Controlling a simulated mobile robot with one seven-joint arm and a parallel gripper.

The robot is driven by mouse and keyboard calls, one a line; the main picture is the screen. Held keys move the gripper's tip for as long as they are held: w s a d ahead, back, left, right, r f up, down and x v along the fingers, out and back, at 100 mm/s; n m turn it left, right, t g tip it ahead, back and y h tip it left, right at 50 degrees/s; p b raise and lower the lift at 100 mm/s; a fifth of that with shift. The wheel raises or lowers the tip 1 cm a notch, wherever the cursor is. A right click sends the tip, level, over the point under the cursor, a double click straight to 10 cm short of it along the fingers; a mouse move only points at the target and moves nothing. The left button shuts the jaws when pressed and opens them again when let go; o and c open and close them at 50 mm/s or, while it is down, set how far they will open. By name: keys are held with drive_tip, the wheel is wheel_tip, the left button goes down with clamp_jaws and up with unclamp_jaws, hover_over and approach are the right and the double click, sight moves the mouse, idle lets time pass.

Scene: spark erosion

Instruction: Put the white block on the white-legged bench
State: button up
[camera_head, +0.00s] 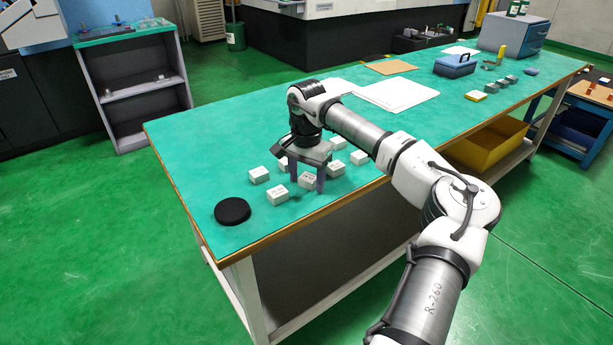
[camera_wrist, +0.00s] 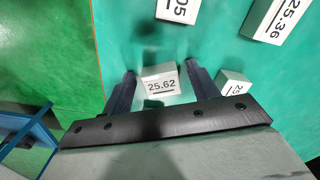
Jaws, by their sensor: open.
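The white-legged bench (camera_head: 330,215) has a green top with a wooden edge and pale legs. Several small white blocks with printed numbers sit on its near left part. My gripper (camera_head: 307,187) points down over them with its jaws open. One white block (camera_head: 307,180) lies between the two fingers. In the wrist view this white block (camera_wrist: 160,81) reads 25.62 and sits between the fingertips of my gripper (camera_wrist: 162,72), with a gap visible on each side. It appears to rest on the green top; its lower edge is partly hidden by the gripper body.
Other white blocks (camera_head: 260,175) stand close around my gripper. A black round disc (camera_head: 232,211) lies near the bench's left corner. White sheets (camera_head: 397,95), a blue toolbox (camera_head: 455,65) and a grey-blue cabinet (camera_head: 512,36) are farther along. A yellow bin (camera_head: 487,143) sits below.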

sight(306, 179)
wheel_tip(306, 179, up, 12)
drive_tip(key=shift+r, duration=0.2)
idle(0.4)
